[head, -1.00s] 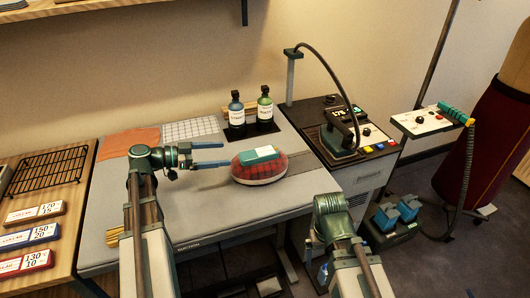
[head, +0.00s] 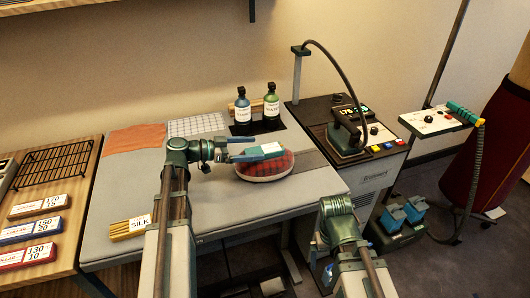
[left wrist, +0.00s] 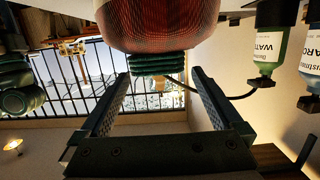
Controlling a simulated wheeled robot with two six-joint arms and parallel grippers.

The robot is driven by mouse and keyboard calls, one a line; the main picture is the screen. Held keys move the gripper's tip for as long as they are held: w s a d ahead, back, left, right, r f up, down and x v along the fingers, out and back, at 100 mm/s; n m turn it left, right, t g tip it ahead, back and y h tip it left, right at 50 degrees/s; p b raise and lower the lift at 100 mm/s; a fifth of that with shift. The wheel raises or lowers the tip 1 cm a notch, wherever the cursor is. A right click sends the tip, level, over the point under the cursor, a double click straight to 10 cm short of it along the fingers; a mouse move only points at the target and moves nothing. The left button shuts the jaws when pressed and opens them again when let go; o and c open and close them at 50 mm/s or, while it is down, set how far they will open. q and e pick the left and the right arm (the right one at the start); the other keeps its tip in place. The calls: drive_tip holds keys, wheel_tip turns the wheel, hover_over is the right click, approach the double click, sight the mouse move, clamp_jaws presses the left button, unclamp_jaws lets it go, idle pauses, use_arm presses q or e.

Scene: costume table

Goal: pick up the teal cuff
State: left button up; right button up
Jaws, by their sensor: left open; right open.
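The teal cuff (head: 270,148), a small folded piece with a pale patch, lies on top of the red checked pressing cushion (head: 262,170) on the grey table. My left gripper (head: 256,150) is open at the cuff and partly covers it in the head view. In the left wrist view, the cuff (left wrist: 157,64) shows as dark green folds against the cushion (left wrist: 160,25), between the two spread fingertips of the left gripper (left wrist: 160,78). Contact between fingers and cuff cannot be told. My right gripper (head: 327,272) is small and partly hidden beside its arm, low in front of the table.
Two bottles, blue (head: 242,110) and green (head: 271,107), stand on a dark pad behind the cushion. A bundle labelled SILK (head: 132,227) lies front left. An iron (head: 345,135) stands on the unit to the right. The table's front middle is clear.

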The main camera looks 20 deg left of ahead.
sight(262, 149)
use_arm(q)
drive_tip(key=shift+w+d+f, duration=0.15)
drive_tip(key=shift+d+f, duration=0.1)
drive_tip(key=b+x, duration=0.1)
drive_tip(key=x, duration=0.3)
drive_tip(key=shift+w+d+f+b, duration=0.1)
drive_tip(key=shift+d+f+b, duration=0.15)
drive_tip(key=shift+b, duration=0.1)
drive_tip(key=c, duration=1.3)
use_arm(e)
drive_tip(key=shift+f, duration=0.9)
